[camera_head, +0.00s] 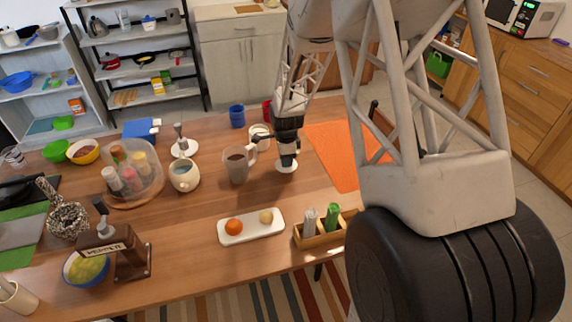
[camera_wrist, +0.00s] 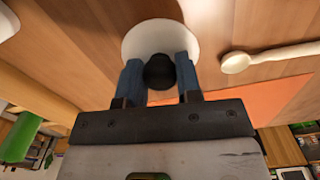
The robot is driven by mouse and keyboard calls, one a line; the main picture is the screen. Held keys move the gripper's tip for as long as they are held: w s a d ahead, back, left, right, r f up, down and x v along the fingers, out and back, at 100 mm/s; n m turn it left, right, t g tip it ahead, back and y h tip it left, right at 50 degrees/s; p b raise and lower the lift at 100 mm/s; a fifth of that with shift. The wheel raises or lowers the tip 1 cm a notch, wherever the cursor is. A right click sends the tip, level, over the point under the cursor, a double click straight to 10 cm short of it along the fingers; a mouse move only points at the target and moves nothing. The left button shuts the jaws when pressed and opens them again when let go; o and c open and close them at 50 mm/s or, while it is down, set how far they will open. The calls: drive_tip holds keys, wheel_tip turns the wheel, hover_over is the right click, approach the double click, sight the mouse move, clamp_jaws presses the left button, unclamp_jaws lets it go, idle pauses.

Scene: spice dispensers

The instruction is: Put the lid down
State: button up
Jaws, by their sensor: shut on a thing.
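My gripper (camera_head: 287,158) points down over the right middle of the wooden table. In the wrist view, its two blue fingers (camera_wrist: 160,82) are shut on the dark round knob (camera_wrist: 160,68) of a white round lid (camera_wrist: 158,36). The lid also shows in the head view as a white disc (camera_head: 287,168) below my gripper. It lies flat, close to the tabletop. I cannot tell whether its underside touches the table.
A measuring cup (camera_head: 236,166) and a white canister (camera_head: 260,135) stand just left of my gripper. An orange mat (camera_head: 340,152) lies to its right. A pale spoon (camera_wrist: 270,57) lies near the lid. A white tray (camera_head: 252,229) and wooden box (camera_head: 322,238) stand in front.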

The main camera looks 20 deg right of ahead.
drive_tip(key=shift+f, duration=1.45)
drive_tip(key=shift+f, duration=0.15)
drive_tip(key=o, duration=0.9)
drive_tip(key=shift+o, duration=0.2)
drive_tip(key=shift+r, duration=0.2)
wheel_tip(320, 180, up, 12)
drive_tip(key=shift+f, duration=0.1)
drive_tip(key=shift+s, duration=0.1)
